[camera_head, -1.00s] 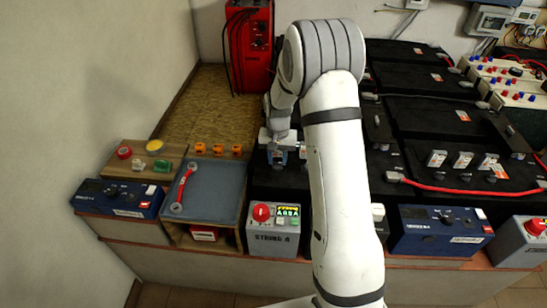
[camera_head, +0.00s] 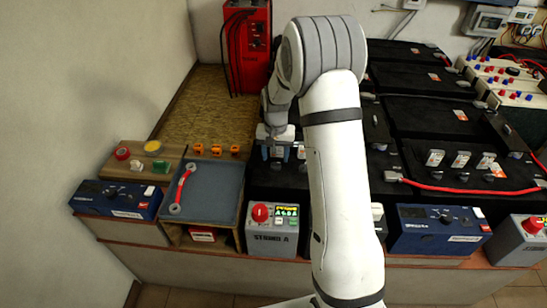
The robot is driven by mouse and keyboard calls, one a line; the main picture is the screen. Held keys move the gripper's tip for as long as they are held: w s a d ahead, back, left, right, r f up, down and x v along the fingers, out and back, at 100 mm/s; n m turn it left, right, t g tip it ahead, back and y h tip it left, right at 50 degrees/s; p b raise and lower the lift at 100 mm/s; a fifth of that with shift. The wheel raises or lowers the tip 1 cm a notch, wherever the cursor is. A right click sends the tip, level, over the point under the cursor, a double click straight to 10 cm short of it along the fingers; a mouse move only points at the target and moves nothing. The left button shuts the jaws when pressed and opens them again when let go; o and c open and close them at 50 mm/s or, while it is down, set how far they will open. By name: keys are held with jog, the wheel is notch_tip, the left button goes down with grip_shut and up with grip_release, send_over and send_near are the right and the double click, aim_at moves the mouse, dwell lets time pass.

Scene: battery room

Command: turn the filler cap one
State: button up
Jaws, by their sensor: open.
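My gripper (camera_head: 277,153) points down over the left part of the black battery block (camera_head: 272,184), just right of the grey tray. Its jaws are open, small in this view. My white arm covers the middle of the bench and part of the batteries. I cannot make out a filler cap under or between the jaws. I cannot tell whether the jaws touch anything.
A grey tray (camera_head: 220,193) with a red-handled cable (camera_head: 181,186) lies to the left. Several orange pieces (camera_head: 216,150) stand behind it. A grey box with a red knob (camera_head: 271,240) stands in front. A red charger (camera_head: 247,45) stands behind.

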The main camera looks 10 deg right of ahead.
notch_tip(320, 180, up, 6)
jog(key=shift+f, duration=0.1)
dwell(0.4)
jog(key=s+r+n+t+p, duration=0.1)
jog(key=s+r, duration=0.5)
jog(key=s, duration=0.3)
jog(key=s+a+r+n+p, duration=0.1)
jog(key=s+r+p, duration=0.1)
jog(key=s+r, duration=0.4)
jog(key=s+r+n+t+p, duration=0.1)
jog(key=s+r, duration=0.5)
jog(key=s, duration=0.8)
jog(key=shift+s+a+n+t+p, duration=0.15)
jog(key=shift+a+n+t+p, duration=0.2)
jog(key=shift+p, duration=0.3)
jog(key=shift+d, duration=0.1)
